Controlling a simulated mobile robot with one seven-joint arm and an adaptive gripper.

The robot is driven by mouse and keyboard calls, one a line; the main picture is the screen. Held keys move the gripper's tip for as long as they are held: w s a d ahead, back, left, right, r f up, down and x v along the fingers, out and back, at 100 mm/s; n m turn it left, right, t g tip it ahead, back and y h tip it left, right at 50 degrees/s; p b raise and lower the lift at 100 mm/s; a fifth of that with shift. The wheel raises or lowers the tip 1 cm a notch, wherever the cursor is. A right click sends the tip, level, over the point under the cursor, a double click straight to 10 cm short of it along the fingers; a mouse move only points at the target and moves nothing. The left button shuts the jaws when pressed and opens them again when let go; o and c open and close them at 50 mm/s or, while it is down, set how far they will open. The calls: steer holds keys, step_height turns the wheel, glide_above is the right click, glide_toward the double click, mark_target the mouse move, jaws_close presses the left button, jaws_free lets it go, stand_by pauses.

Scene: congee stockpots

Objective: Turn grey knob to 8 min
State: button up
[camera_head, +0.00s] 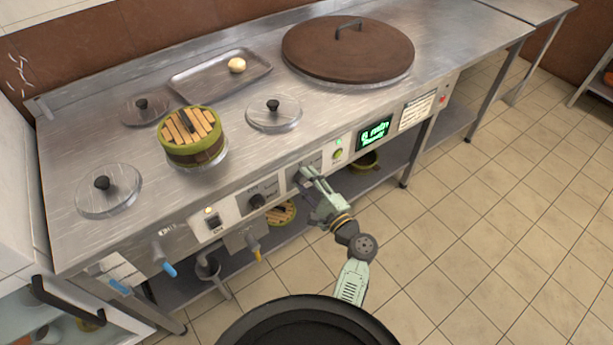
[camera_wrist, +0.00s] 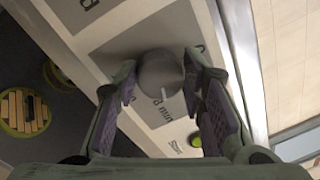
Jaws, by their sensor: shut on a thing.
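The grey knob (camera_wrist: 160,73) sits on the front control panel, between the two fingers in the wrist view. My gripper (camera_wrist: 163,85) is shut on it, with a finger pad on each side. In the head view my gripper (camera_head: 306,176) reaches the panel at the knob, which it mostly hides. Printed labels, partly reading "min", show around the knob in the wrist view, but the setting cannot be read. A black knob (camera_head: 257,201) is on the panel to the left.
A green-lit display (camera_head: 374,133) and a green button (camera_head: 338,154) are to the right on the panel. A bamboo steamer (camera_head: 190,137), a tray (camera_head: 220,76) and a large brown lid (camera_head: 347,50) are on the steel counter. Blue and yellow tap handles hang below the panel.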

steer(key=shift+m+p, duration=0.75)
steer(key=shift+m, duration=0.45)
steer(key=o, duration=1.1)
steer(key=shift+o, duration=0.2)
steer(key=v, duration=0.7)
steer(key=shift+s, duration=0.3)
steer(key=shift+d, duration=0.15)
